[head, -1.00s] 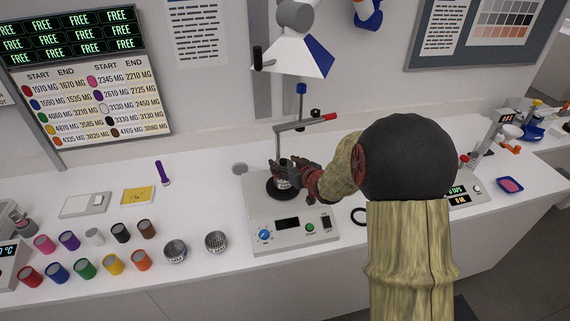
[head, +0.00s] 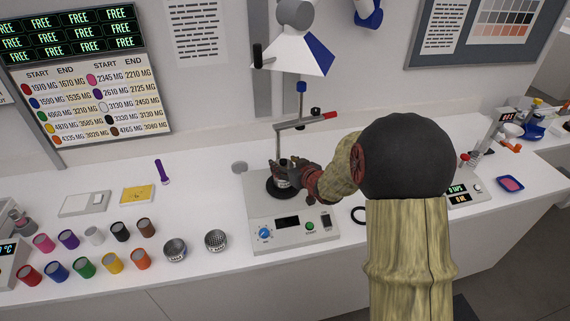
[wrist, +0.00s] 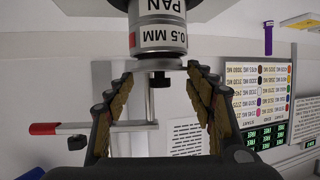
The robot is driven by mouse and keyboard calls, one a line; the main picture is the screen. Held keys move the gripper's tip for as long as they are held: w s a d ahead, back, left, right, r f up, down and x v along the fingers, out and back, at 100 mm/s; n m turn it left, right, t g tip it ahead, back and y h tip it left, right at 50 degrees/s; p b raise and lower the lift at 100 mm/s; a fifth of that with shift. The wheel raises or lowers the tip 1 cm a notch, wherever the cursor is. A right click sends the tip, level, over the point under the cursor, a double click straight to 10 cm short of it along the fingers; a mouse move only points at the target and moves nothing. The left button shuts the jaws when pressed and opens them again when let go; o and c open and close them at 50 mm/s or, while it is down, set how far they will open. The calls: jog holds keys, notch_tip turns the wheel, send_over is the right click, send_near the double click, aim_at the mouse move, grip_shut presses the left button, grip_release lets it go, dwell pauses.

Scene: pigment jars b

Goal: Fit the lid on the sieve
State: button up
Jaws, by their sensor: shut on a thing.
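A small stack with a pan and a 0.5 mm sieve (wrist: 158,38) stands on the round black plate of the tapping machine in the head view. The wrist view is upside down, so the pan (wrist: 158,15) is the lower part. A silver disc, the lid (wrist: 160,66), lies against the sieve's top rim; I cannot tell whether it is fully seated. My gripper (head: 284,168) is shut on the lid, with a finger on each side of it in the wrist view. In the head view my fingers partly hide the stack.
The tapping machine (head: 283,233) has a clamp arm with a red handle (head: 325,116) above the stack. Two more sieves (head: 215,240) stand to its left, beside several coloured jars (head: 112,263).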

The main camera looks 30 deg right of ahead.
jog(key=shift+f+b, duration=0.45)
jog(key=shift+f, duration=0.25)
jog(key=o, duration=1.2)
jog(key=shift+o, duration=0.2)
jog(key=v, duration=1.2)
